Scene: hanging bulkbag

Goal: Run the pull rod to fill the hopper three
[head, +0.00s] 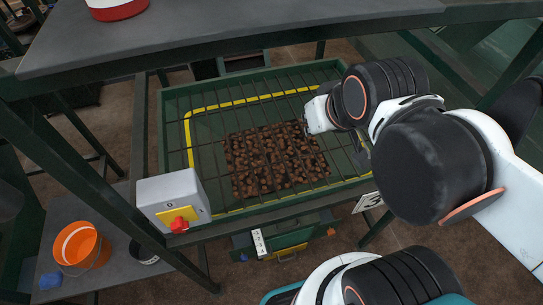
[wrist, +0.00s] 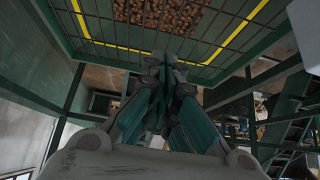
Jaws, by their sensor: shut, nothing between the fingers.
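The hopper (head: 178,125) is a green tray under a dark bar grid with a yellow line inside its rim. A patch of brown lumps (head: 275,158) lies at its middle. A partly covered plate reading 3 (head: 367,202) is at its front right corner. In the wrist view, the lumps (wrist: 175,14) and grid show at the top. My gripper (wrist: 170,68) is shut and empty in the wrist view, pointing towards the grid. In the head view my arm reaches over the hopper's right side and mostly hides the gripper. I cannot make out a pull rod.
A grey box with a red button (head: 179,224) stands at the hopper's front left. A grey shelf (head: 220,40) spans the back, with green frame posts around. An orange bucket (head: 78,245) stands on a grey surface at lower left. A yellow-handled unit (head: 288,250) is below the hopper.

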